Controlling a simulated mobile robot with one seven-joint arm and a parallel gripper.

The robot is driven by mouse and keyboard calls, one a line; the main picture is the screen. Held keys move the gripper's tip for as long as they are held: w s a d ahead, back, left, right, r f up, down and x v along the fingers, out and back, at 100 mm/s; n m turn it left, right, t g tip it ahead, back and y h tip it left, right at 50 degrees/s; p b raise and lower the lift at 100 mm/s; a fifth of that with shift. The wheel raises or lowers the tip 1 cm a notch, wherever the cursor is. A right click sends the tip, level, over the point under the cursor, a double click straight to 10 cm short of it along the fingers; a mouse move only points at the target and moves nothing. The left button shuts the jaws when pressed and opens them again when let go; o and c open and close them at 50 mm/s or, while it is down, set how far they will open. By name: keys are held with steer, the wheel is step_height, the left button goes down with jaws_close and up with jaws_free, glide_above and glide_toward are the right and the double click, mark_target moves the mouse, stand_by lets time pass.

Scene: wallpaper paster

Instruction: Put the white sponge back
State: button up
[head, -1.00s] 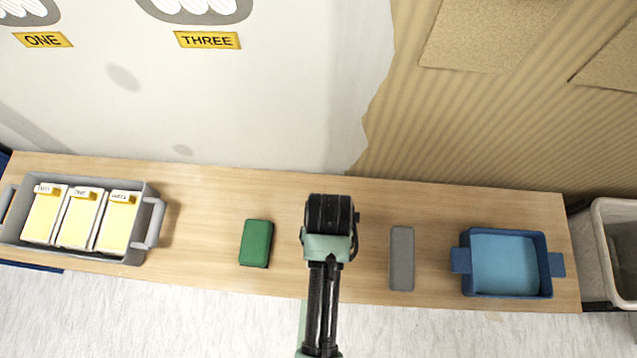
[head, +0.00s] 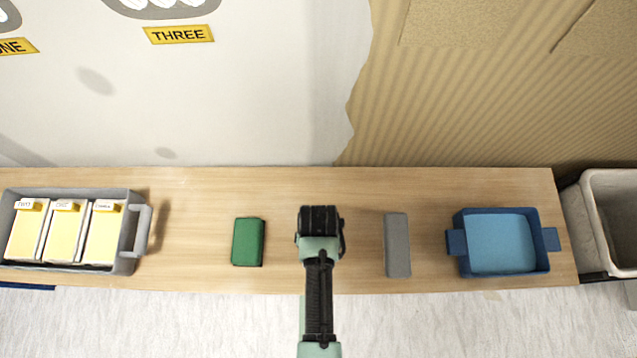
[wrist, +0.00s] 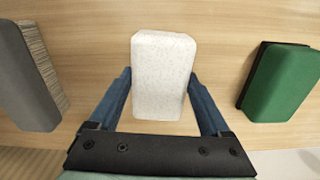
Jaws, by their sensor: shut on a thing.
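The white sponge (wrist: 163,75) stands out in the wrist view as a pale speckled block between the two blue fingers of my gripper (wrist: 163,95). The fingers are shut on its sides. I cannot tell whether it touches the table or hangs just above it. In the head view my gripper end (head: 320,222) is over the table's middle, and my arm hides the sponge there.
A blue tray (head: 455,243) sits at the right, a grey caddy with yellow boxes (head: 140,230) at the left. A bin (head: 610,180) stands past the table's right end.

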steer(key=o, duration=1.2)
steer(key=shift+o, duration=0.2)
steer(key=shift+f, duration=0.1)
